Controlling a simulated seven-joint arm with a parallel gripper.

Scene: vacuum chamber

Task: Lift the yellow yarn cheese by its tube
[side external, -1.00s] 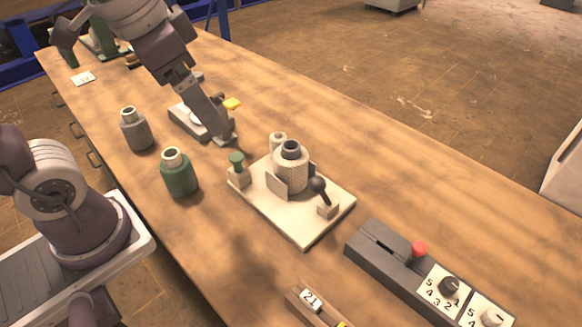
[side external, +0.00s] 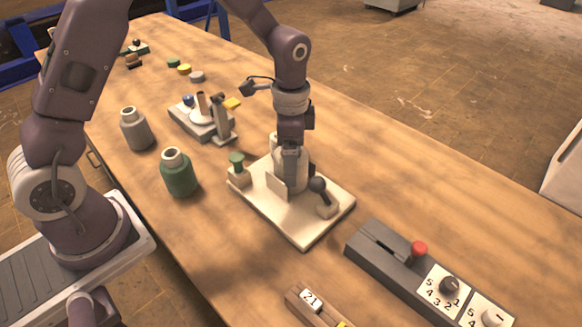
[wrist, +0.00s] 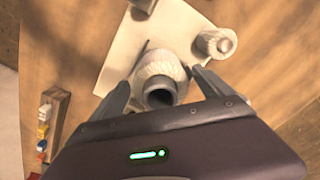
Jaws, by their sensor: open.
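A pale cream, ribbed yarn package with a dark tube stands upright on a white base plate (side external: 300,228). No clearly yellow yarn cheese shows, so I cannot tell if this is the one named. In the wrist view the package (wrist: 157,68) has its dark open tube end (wrist: 160,96) facing the camera. My gripper (wrist: 164,84) is open, its two fingers on either side of the tube, apart from it. In the side view my gripper (side external: 290,178) points down in front of the package and hides most of it.
The plate also bears a green-topped post (side external: 237,163), an upright panel and a black-knobbed lever (side external: 319,187). Green (side external: 178,175) and grey (side external: 135,130) bottle-shaped items stand left. A control box (side external: 385,250) is at right.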

